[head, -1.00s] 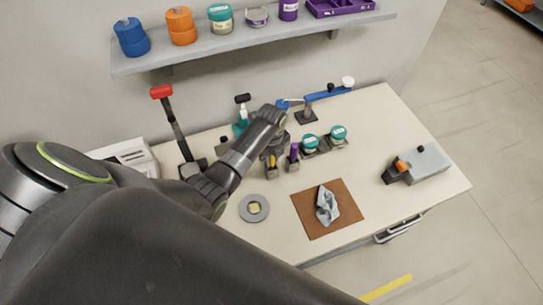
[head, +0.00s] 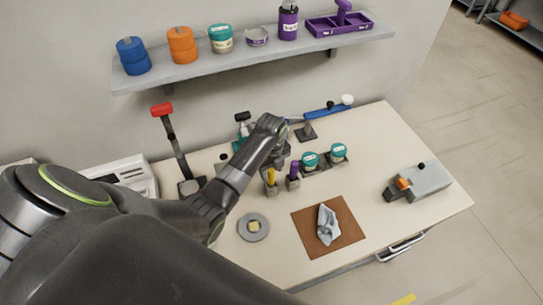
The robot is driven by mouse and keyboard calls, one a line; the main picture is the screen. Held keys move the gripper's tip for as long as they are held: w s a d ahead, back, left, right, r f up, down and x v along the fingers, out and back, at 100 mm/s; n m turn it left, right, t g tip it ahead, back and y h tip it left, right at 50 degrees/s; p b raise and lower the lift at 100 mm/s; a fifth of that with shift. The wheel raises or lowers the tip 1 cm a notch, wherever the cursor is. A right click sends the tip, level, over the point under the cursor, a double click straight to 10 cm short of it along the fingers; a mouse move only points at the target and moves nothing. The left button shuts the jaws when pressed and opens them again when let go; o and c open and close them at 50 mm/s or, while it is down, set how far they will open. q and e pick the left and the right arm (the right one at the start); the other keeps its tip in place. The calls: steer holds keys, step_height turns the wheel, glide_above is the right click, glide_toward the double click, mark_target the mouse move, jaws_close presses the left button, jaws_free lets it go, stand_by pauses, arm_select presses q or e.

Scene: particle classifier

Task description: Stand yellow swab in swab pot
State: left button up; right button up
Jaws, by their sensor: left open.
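A yellow swab (head: 271,175) appears to stand upright in a small grey pot (head: 272,189) near the middle of the table. A similar grey pot (head: 292,184) just to its right holds a purple piece (head: 294,170). My left gripper (head: 278,160) is just behind and above the yellow swab, pointing down. It is open and looks empty, but its fingertips are small and partly hidden by my wrist. Whether a finger touches the swab I cannot tell. My right gripper is not in view.
Teal-lidded jars (head: 338,151) sit in a rack right of the pots. A blue tool (head: 328,109) rests on a stand behind. A brown mat (head: 310,240) with a grey cloth (head: 327,224) and a round grey dish (head: 254,227) lie in front.

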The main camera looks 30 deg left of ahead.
arm_select(q)
step_height(320, 180, up, 9)
steer(key=shift+f+b, duration=0.1)
steer(key=shift+b, duration=0.5)
